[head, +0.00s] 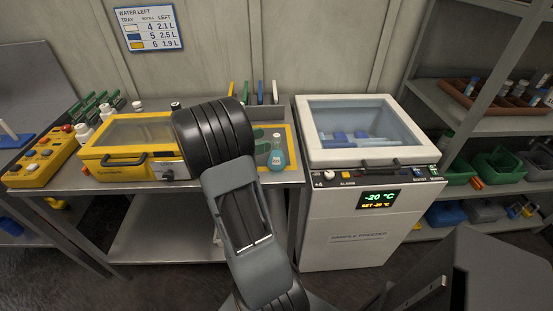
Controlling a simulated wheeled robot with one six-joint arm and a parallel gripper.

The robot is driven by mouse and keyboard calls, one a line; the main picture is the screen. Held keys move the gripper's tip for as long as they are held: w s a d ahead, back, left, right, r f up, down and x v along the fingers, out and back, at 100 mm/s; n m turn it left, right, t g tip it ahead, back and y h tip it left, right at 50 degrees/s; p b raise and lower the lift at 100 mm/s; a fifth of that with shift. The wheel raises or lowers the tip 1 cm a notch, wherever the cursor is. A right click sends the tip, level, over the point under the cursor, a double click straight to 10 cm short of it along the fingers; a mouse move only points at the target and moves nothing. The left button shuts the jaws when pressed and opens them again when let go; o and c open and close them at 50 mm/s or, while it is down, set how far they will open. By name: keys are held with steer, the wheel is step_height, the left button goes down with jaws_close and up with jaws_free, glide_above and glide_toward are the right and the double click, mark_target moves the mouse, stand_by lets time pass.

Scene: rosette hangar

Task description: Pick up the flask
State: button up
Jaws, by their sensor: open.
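The flask (277,158) has a round teal body and a narrow paler neck. It stands upright on the right part of the metal bench, by a yellow-edged area (291,148), close to the bench's front edge. My arm rises from the bottom middle of the head view, and its thick black joint is just left of the flask. The flask shows almost whole, apart from the arm in the picture. I cannot make out my gripper or its fingers in this view.
A yellow lidded device (120,164) stands left on the bench (80,186), with a yellow button box (40,158) beside it. A white sample freezer (350,235) with a glass lid stands right of the bench. Shelves (440,110) with bins are at far right.

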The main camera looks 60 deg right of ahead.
steer(key=x, duration=0.7)
steer(key=shift+d, duration=0.3)
steer(key=shift+f, duration=0.1)
jaws_close()
